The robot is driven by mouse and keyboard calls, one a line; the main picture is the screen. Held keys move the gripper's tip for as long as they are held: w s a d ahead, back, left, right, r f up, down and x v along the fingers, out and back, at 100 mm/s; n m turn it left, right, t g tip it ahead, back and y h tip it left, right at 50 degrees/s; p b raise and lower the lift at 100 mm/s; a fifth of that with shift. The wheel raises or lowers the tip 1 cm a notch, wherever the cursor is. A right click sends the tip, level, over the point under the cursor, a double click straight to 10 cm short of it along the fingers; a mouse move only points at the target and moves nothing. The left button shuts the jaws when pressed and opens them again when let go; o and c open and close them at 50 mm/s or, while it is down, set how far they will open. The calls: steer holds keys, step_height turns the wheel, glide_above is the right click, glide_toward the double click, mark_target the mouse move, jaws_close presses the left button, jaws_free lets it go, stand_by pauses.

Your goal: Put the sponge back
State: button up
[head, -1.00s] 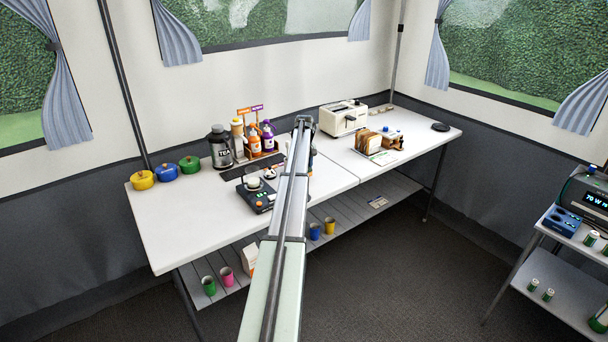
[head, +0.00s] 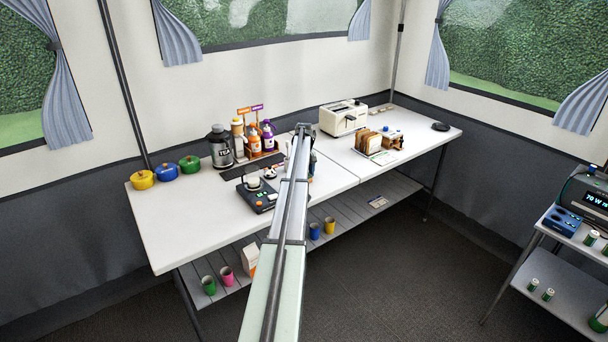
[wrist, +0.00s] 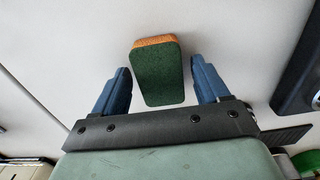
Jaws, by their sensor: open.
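The sponge (wrist: 157,75), with a dark green face and an orange edge, shows in the wrist view against the white tabletop. My gripper (wrist: 161,80) is open, with one blue finger on each side of the sponge. A gap shows between the sponge and each finger. I cannot tell how far above the table the fingers are. In the head view my arm reaches over the white table (head: 180,222) and hides the fingers and the sponge.
A black device (head: 257,195) stands left of my arm. Behind it are a tea canister (head: 220,150) and several bottles. A toaster (head: 343,118) and a toast rack (head: 368,142) stand to the right. Three coloured pots line the left back edge. The front left tabletop is clear.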

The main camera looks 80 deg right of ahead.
step_height(320, 180, up, 12)
steer(key=shift+r, duration=0.15)
stand_by(0.7)
